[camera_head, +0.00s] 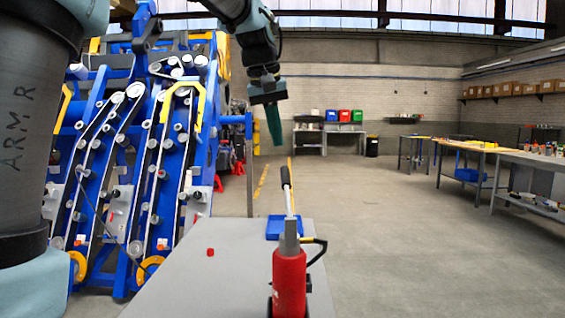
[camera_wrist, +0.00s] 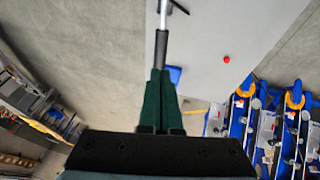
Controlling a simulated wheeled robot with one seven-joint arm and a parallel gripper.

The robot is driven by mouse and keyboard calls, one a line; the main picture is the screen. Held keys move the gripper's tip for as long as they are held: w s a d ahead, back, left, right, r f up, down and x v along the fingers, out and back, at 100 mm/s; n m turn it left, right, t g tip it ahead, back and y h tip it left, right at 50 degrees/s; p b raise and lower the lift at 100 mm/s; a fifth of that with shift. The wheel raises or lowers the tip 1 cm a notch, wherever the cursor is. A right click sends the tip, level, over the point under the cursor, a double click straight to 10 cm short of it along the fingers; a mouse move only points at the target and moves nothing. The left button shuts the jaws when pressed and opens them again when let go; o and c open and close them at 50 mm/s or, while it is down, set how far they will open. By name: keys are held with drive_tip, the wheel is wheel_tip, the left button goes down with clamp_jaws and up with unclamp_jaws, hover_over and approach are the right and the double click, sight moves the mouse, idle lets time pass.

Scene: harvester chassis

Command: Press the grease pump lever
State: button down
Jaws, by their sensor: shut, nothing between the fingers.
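The red grease pump (camera_head: 289,284) stands on a grey table at the bottom of the head view. Its lever (camera_head: 287,190) rises steeply from the pump top and ends in a black grip. In the wrist view the shut fingers (camera_wrist: 161,76) line up with the black grip of the lever (camera_wrist: 161,47), which appears just past the fingertips. Whether they touch is unclear there. The pump body is mostly out of the wrist view.
The grey table (camera_head: 185,285) bears a small red cap (camera_head: 210,252) and a blue tray (camera_head: 275,228) behind the pump. The blue harvester chassis (camera_head: 150,150) stands close on the left. Workbenches (camera_head: 475,147) line the right side, and open floor lies between.

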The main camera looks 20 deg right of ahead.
sight(284, 173)
drive_tip(key=p+x, duration=0.1)
drive_tip(key=x, duration=0.6)
drive_tip(key=shift+d+f, duration=0.1)
drive_tip(key=shift+f, duration=0.15)
drive_tip(key=shift+w, duration=0.1)
